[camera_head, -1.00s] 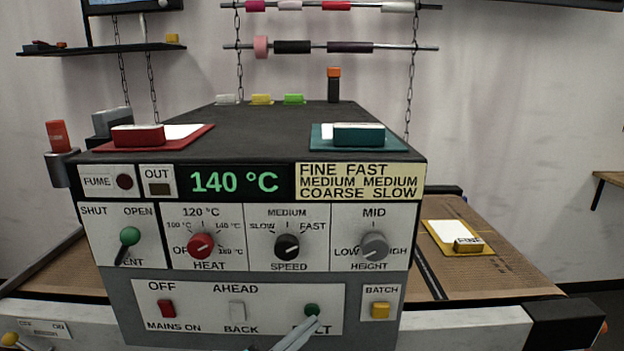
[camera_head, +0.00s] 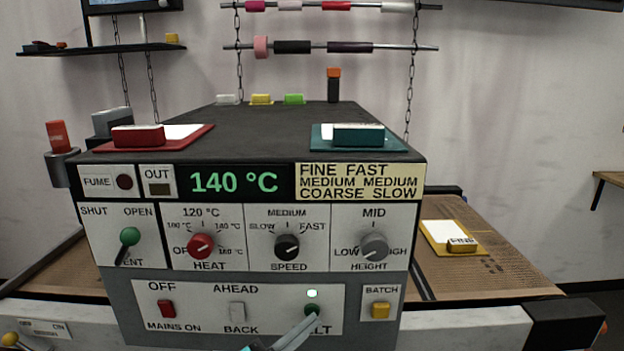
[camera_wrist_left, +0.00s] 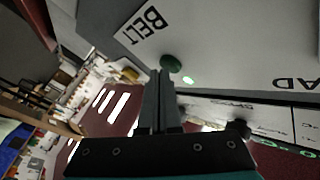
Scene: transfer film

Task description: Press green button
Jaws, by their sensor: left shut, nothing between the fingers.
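The green button (camera_head: 312,309) sits on the lower white panel above the word BELT, which is partly covered. A small lamp (camera_head: 312,293) just above it glows white-green. My left gripper (camera_head: 315,317) comes up from below, shut and empty, its tips at the button's lower edge. In the left wrist view the green button (camera_wrist_left: 171,63) lies just beyond the closed fingertips (camera_wrist_left: 158,74), with the lit lamp (camera_wrist_left: 188,80) beside it. I cannot tell whether the tips touch the button. My right gripper is not in view.
A yellow BATCH button (camera_head: 380,310) is to the right. Knobs sit above. A yellow-edged board (camera_head: 436,236) with a FINE block lies on the brown belt (camera_head: 500,270).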

